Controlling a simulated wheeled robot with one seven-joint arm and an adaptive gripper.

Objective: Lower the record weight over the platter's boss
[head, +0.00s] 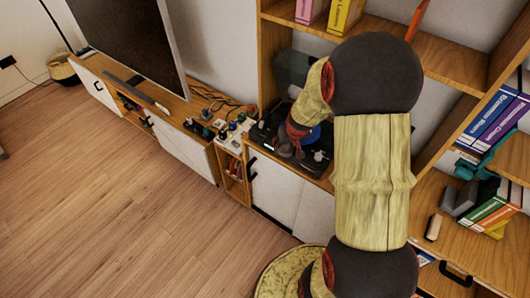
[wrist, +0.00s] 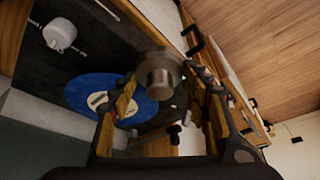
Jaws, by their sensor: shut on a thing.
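The record weight (wrist: 160,80), a silvery-grey cylinder, sits between my gripper's fingertips (wrist: 160,88) in the wrist view. My gripper is shut on it. The platter carries a blue disc (wrist: 82,91) with a pale label (wrist: 97,101), on a dark turntable (wrist: 92,40). In the wrist view the weight appears to the right of the label, and the left finger overlaps the disc's right part. The height of the weight above the disc is unclear. The boss cannot be made out. In the head view my gripper (head: 295,132) is over the turntable (head: 262,135), and the blue disc (head: 312,136) is partly hidden.
Shelves with books (head: 494,122) stand close to the right of my arm. A low cabinet (head: 180,115) with a television (head: 125,38) and small items extends left. The wooden floor (head: 110,205) is clear.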

